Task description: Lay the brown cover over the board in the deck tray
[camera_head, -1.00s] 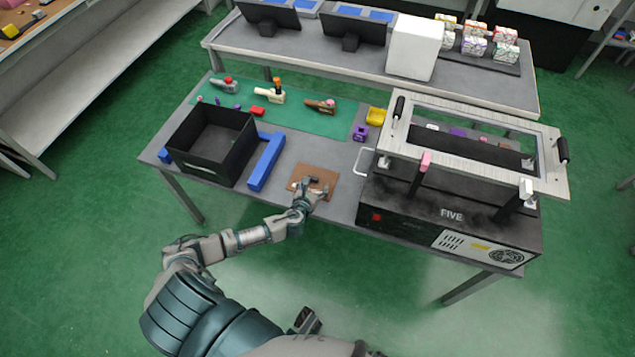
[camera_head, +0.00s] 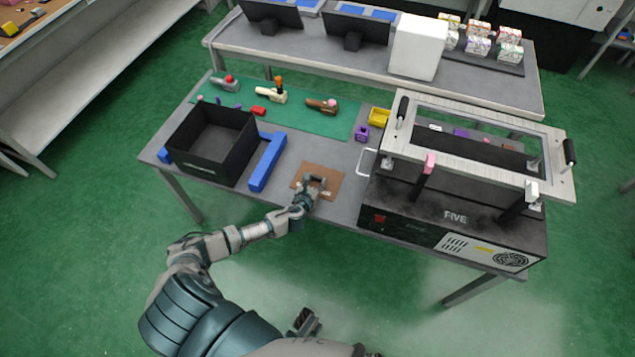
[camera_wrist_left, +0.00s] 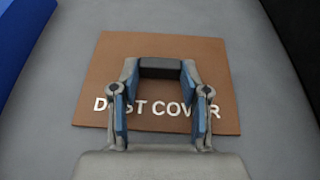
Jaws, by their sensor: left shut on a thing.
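The brown cover (camera_head: 330,172) is a flat rectangular sheet lying on the grey table, left of the black machine. In the left wrist view the cover (camera_wrist_left: 160,44) bears white lettering that reads "DUST COVER", partly hidden by my fingers. My left gripper (camera_head: 316,182) is over the cover's middle and shut on it at a dark grip piece between the fingertips, seen in the left wrist view (camera_wrist_left: 160,68). The black machine (camera_head: 400,215) marked "FIVE" has a raised framed lid. I cannot make out a board in its deck.
The machine's metal handle (camera_head: 364,161) and side stand close to the cover's right. A blue bar (camera_head: 267,165) and a black open box (camera_head: 183,162) lie to the left. A green mat (camera_head: 330,120) with several tools and small parts lies behind. Bare table surrounds the cover.

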